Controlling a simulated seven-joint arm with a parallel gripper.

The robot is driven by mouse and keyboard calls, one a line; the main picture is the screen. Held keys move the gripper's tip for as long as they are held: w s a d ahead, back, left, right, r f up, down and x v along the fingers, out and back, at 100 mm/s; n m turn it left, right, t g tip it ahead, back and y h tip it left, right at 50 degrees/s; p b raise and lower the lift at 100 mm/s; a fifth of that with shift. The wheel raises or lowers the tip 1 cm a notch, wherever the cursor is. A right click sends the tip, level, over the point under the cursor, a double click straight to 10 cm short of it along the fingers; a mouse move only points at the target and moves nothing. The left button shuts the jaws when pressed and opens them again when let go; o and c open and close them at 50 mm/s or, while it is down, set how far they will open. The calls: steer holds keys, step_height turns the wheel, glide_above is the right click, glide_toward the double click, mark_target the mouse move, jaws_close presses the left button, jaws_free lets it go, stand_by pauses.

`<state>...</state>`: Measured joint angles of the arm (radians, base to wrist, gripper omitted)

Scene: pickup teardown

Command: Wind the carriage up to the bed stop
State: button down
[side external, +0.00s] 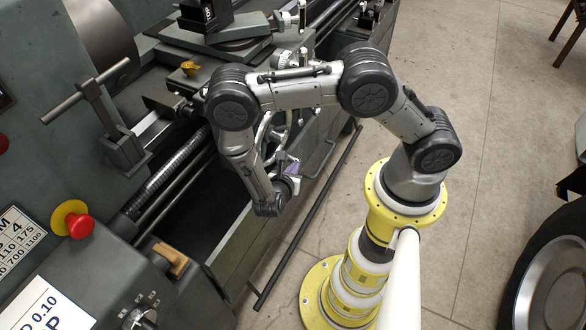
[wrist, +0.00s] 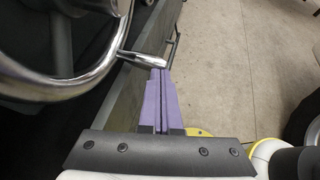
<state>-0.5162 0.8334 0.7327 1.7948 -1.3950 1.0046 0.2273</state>
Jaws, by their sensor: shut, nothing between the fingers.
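The carriage (side external: 183,97) sits across the lathe bed at upper middle in the side view. Its chrome handwheel (side external: 264,135) is partly hidden behind my arm. In the wrist view the handwheel rim (wrist: 100,78) fills the upper left, with a dark hub and spokes. A tapered metal crank handle (wrist: 143,58) points right from the rim. My gripper's purple fingers (wrist: 160,78) are shut and empty, their tips at the handle's end; I cannot tell if they touch. The gripper also shows beside the handwheel (side external: 291,166). A grey block with a T-handle (side external: 122,150), perhaps the bed stop, is left of the carriage.
The headstock (side external: 55,110) stands at left, with a red emergency button (side external: 80,226) on a yellow base. A long dark rod (side external: 310,215) runs along the lathe front. A wheel (side external: 553,275) is at the right edge. The concrete floor (side external: 490,130) is open at right.

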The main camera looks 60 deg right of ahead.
steer(key=d+n+h, duration=0.1)
steer(key=d+h, duration=0.5)
steer(key=shift+d+r+t, duration=0.3)
steer(key=shift+d+r, duration=0.1)
stand_by(0.3)
steer(key=shift+d, duration=0.1)
stand_by(0.6)
